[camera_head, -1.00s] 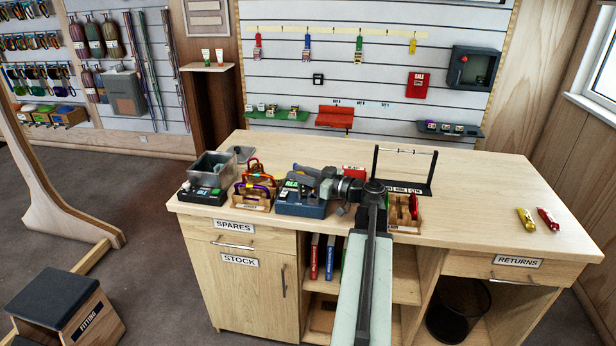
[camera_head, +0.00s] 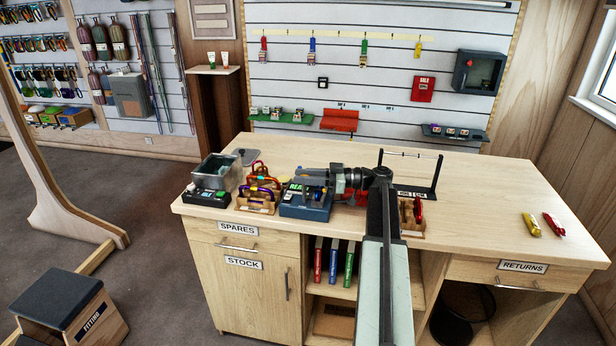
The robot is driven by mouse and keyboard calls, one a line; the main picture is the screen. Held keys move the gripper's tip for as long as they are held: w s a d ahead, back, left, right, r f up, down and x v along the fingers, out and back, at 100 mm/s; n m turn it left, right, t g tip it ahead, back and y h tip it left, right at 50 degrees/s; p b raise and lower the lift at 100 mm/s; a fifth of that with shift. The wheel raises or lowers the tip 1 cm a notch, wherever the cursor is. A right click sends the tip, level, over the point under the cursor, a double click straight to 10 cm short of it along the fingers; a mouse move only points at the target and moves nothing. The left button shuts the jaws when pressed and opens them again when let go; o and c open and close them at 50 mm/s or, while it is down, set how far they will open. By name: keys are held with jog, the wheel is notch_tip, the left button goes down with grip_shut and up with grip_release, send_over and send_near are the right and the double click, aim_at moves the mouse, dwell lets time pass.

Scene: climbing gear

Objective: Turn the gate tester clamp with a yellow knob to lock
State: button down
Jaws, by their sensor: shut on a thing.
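The gate tester (camera_head: 306,211) is a blue box with a lit green display on its top left, standing near the front edge of the workbench. My gripper (camera_head: 306,177) reaches in from the right, level, over the top of the tester. Its jaws are shut on the tester's clamp. The yellow knob is not clearly visible; my gripper covers that part, so I cannot tell the clamp's angle.
On the workbench (camera_head: 480,205), a wooden rack of carabiners (camera_head: 257,201) and a grey bin (camera_head: 218,172) stand left of the tester. A black frame (camera_head: 437,180) stands behind my arm. Yellow (camera_head: 531,225) and red (camera_head: 554,225) items lie at right, with clear bench between.

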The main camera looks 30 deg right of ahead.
jog(key=shift+d, duration=0.15)
jog(key=c, duration=1.1)
grip_release()
jog(key=shift+c, duration=0.2)
jog(key=shift+r+p, duration=0.3)
jog(key=shift+p, duration=0.05)
notch_tip(320, 180, up, 3)
jog(key=p, duration=0.3)
jog(key=shift+r, duration=0.1)
jog(key=s+a, duration=0.3)
jog(key=s, duration=0.4)
jog(key=s+a+r+p, duration=0.1)
jog(key=s+a, duration=0.2)
jog(key=s, duration=0.4)
jog(key=shift+s+a, duration=0.35)
